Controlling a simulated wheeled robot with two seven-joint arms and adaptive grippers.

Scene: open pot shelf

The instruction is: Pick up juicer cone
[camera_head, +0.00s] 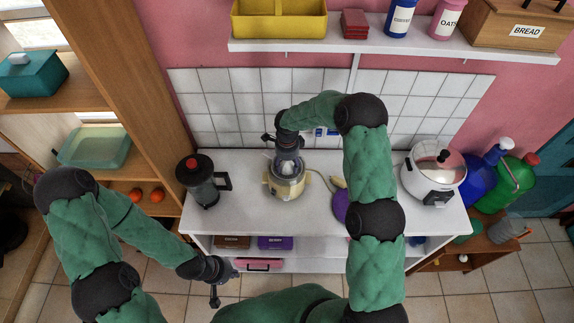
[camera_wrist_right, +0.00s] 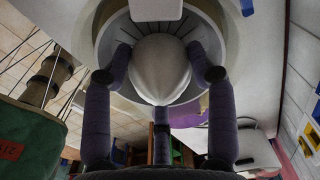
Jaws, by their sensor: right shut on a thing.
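The juicer cone (camera_wrist_right: 160,62) is pale and rounded, between the fingers of my right gripper (camera_wrist_right: 160,80) in the right wrist view. The dark fingers press against its sides, and the gripper is shut on it. Around the cone is the round, slotted bowl of the juicer. In the head view the cream juicer (camera_head: 285,187) stands on the white counter, with my right gripper (camera_head: 287,160) pointing down at its top; the cone is mostly hidden there. I cannot tell whether the cone is clear of the juicer. My left gripper (camera_head: 224,283) is open and empty, low in front of the counter.
A dark coffee press (camera_head: 203,184) stands left of the juicer on the white counter (camera_head: 240,220). A white cooker (camera_head: 432,178) and a purple round thing (camera_head: 340,206) are to the right. A wall shelf (camera_head: 330,47) with canisters hangs above. The counter's front left is clear.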

